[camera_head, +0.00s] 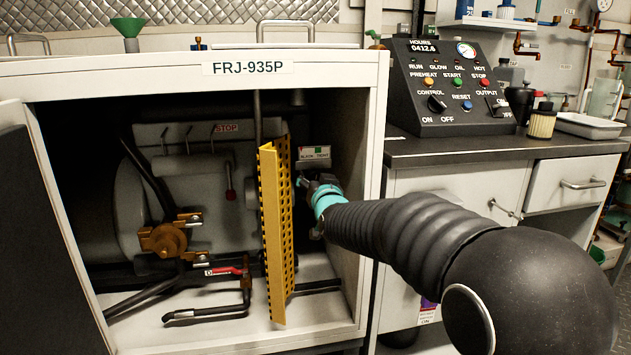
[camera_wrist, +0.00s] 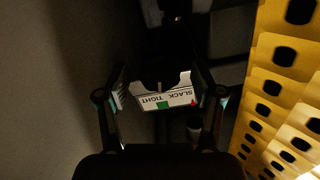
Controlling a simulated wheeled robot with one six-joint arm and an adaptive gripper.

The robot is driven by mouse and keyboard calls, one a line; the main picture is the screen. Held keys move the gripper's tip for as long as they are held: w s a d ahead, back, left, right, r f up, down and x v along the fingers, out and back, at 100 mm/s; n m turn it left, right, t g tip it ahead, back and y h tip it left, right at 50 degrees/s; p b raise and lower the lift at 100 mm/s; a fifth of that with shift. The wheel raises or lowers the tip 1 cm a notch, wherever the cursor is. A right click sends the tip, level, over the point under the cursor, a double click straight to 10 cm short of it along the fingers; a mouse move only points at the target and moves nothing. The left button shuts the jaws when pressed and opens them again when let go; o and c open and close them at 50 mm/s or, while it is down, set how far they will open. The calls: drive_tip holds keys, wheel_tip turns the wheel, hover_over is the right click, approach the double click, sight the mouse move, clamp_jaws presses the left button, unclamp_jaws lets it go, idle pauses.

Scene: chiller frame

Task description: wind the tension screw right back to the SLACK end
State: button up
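The SLACK/TIGHT plate (camera_head: 314,153) is on the inner right of the cabinet, behind the yellow guard. It also shows upside down in the wrist view (camera_wrist: 168,97), with a green patch near TIGHT and a small red mark at the SLACK end. A small pointer shows at the plate's edge. My gripper (camera_head: 312,184) is inside the cabinet just below the plate. In the wrist view its two fingers (camera_wrist: 160,92) stand apart, either side of the plate. A dark shape between them may be the tension screw; shadow hides its outline and any contact.
The yellow perforated guard (camera_head: 273,230) stands close left of my gripper, and the cabinet's right wall (camera_head: 372,200) is close right. A control panel (camera_head: 453,88) stands on the counter outside.

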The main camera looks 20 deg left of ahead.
drive_tip(key=v, duration=1.2)
drive_tip(key=shift+s, duration=0.1)
